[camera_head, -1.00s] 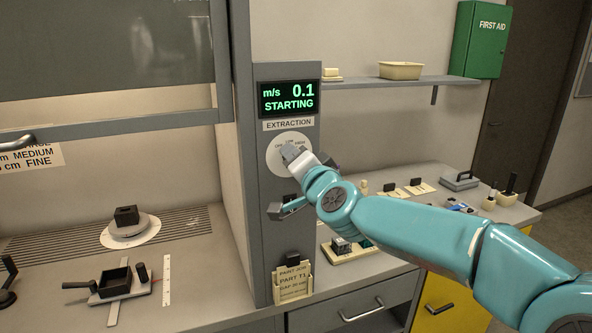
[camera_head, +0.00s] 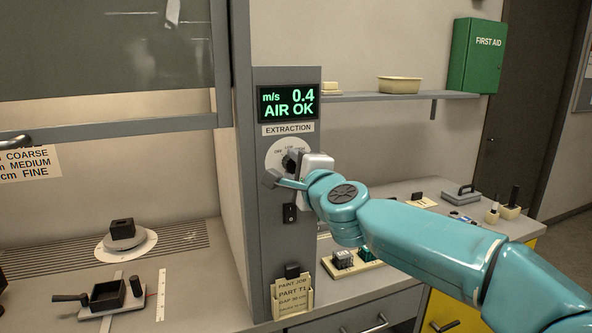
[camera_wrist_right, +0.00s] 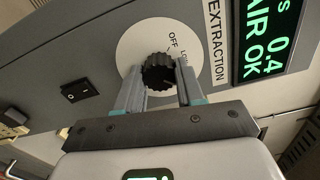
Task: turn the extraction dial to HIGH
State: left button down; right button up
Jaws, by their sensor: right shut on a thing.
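The extraction dial is a black ribbed knob (camera_head: 289,158) on a white round plate (camera_head: 273,155) on the grey post. In the right wrist view the knob (camera_wrist_right: 158,72) sits between the two fingers of my right gripper (camera_head: 287,169), which is shut on it. The plate's OFF and LOW words show there; the HIGH mark is hidden, and I cannot tell the exact setting. The display (camera_head: 288,103) above reads 0.4 m/s and AIR OK in green. My left gripper is not in view.
A black rocker switch (camera_head: 289,213) is below the dial. The hood sash (camera_head: 110,55) is at left. A shelf (camera_head: 400,97) and a bench with small items are at right.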

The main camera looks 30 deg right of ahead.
jog(key=shift+m, duration=0.4)
jog(key=o, duration=1)
jog(key=shift+o, duration=0.2)
jog(key=shift+s, duration=0.1)
jog(key=p+v, duration=0.1)
jog(key=v, duration=1.5)
jog(key=shift+f, duration=0.1)
